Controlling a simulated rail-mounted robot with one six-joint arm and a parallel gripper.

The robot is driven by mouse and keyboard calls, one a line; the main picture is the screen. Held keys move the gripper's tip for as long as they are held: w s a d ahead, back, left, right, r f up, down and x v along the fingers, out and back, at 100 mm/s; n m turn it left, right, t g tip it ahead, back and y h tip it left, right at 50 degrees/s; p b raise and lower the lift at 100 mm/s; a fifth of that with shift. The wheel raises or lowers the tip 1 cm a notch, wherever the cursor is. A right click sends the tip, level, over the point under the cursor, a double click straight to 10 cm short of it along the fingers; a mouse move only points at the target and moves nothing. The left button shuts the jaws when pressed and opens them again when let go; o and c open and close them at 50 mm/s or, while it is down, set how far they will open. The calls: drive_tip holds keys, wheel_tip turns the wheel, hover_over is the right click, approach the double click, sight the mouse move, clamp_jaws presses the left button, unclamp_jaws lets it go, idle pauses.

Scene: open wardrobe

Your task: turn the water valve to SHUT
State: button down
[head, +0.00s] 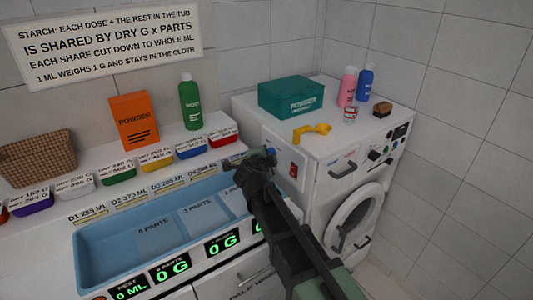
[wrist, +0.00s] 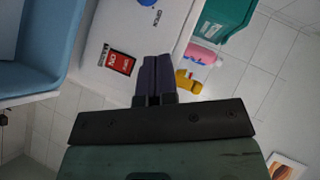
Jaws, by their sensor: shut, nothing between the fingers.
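The water valve shows as a blue knob (head: 270,151) on the white panel at the left side of the washing machine, close by my gripper in the head view. In the wrist view the blue valve (wrist: 147,3) is cut by the top edge, with a small label beside it that seems to read OPEN. My gripper (head: 250,163) is in front of the panel, above the right end of the blue tub. Its dark fingers (wrist: 154,60) are together with nothing between them. They appear apart from the valve, and the knob's exact angle is too small to tell.
A red switch (head: 293,170) sits on the same panel, right of the valve. A yellow scoop (head: 312,131) and a teal powder box (head: 291,97) lie on the machine top. The blue tub (head: 100,245) is left of my arm. Small coloured bins line the shelf behind.

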drive_tip(key=b, duration=0.4)
approach(269, 150)
drive_tip(key=w+d, duration=0.2)
drive_tip(key=w, duration=0.1)
drive_tip(key=w+d, duration=0.1)
drive_tip(key=shift+w+f, duration=0.2)
drive_tip(key=shift+f, duration=0.2)
drive_tip(key=shift+w+a+f+b, duration=0.75)
drive_tip(key=shift+w+a+f, duration=0.05)
drive_tip(key=shift+w+a, duration=0.25)
